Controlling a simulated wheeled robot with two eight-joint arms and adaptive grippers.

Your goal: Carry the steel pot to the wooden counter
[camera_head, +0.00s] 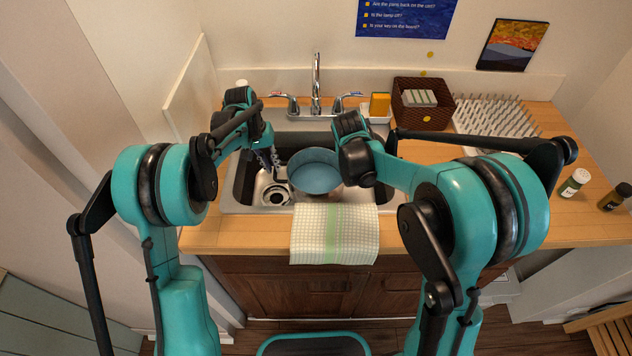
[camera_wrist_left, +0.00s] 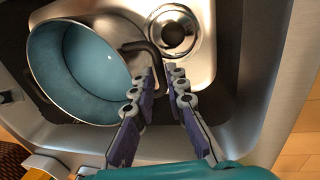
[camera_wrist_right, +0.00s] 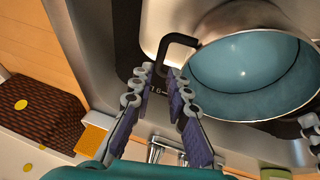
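The steel pot (camera_head: 316,175), blue inside, sits in the sink (camera_head: 240,190). It also shows in the left wrist view (camera_wrist_left: 85,70) and the right wrist view (camera_wrist_right: 250,75). My left gripper (camera_head: 268,160) is at the pot's left; its fingers (camera_wrist_left: 161,76) are open, with a black handle close to their tips. My right gripper (camera_wrist_right: 159,76) is open at the opposite handle, whose end reaches between its fingertips; my right arm largely hides this gripper in the head view. I cannot tell whether the fingers touch the handles. The wooden counter (camera_head: 250,237) surrounds the sink.
A faucet (camera_head: 316,85) stands behind the sink. A checked towel (camera_head: 335,235) hangs over the front edge. A sponge (camera_head: 380,103), a brown basket (camera_head: 423,118), a dish rack (camera_head: 495,117) and two bottles (camera_head: 574,183) are toward the right. Some counter right of the sink is bare.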

